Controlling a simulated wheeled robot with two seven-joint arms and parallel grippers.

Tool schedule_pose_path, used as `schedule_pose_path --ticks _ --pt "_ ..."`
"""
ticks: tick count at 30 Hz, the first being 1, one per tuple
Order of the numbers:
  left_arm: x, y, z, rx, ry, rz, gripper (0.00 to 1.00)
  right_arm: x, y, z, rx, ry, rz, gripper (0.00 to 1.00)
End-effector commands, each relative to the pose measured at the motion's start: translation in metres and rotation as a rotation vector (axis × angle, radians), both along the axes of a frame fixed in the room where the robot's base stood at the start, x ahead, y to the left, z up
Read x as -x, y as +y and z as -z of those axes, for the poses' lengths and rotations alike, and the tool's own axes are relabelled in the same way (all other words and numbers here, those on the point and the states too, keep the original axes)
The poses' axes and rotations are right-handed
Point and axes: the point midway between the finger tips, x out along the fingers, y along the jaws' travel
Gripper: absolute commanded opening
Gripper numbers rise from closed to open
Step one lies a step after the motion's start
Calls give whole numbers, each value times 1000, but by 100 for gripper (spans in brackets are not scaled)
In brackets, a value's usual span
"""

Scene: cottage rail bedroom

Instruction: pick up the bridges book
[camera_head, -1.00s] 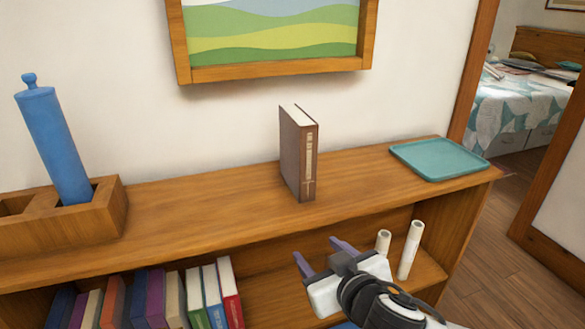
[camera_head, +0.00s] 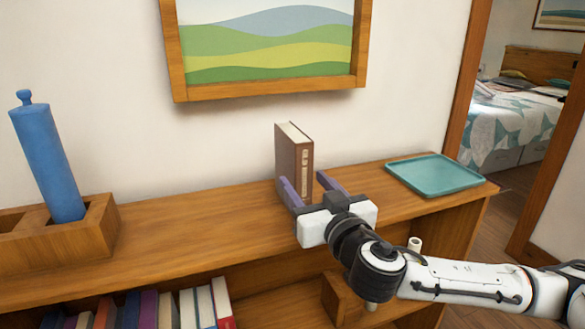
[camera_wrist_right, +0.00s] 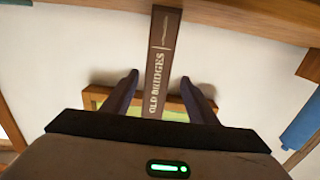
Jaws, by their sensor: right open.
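The bridges book (camera_head: 294,158) is brown and stands upright on top of the wooden shelf. Its spine faces me. In the right wrist view the spine of the book (camera_wrist_right: 162,62) reads "OLD BRIDGES" and sits between the two fingers. My right gripper (camera_head: 306,187) is open in front of the book, with one finger to each side of its lower part. The fingers partly hide the book's lower end in the head view. I cannot tell whether either finger touches it. My left gripper is not in view.
A teal tray (camera_head: 436,175) lies to the right on the shelf top (camera_head: 190,230). A wooden holder (camera_head: 75,232) with a blue cylinder (camera_head: 48,155) stands at the left. A framed picture (camera_head: 265,90) hangs above. Several books (camera_head: 190,305) stand on the lower shelf.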

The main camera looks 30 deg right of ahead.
Motion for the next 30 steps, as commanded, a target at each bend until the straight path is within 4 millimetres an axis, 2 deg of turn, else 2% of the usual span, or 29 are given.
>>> schedule_pose_path --ticks 3,7,16,25,26,30 --pt "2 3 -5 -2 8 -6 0 -18 -11 -5 4 -2 4 53" --pt "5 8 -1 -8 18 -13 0 -33 -13 -3 -1 -2 2 53" --pt "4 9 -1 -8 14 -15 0 -38 -14 -1 0 0 1 53" --pt "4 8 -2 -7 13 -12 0 -38 -14 -1 1 0 1 2" --pt "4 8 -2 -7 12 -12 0 -38 -14 -5 3 -9 1 0" --pt "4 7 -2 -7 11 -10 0 -38 -14 -5 3 -8 2 0"
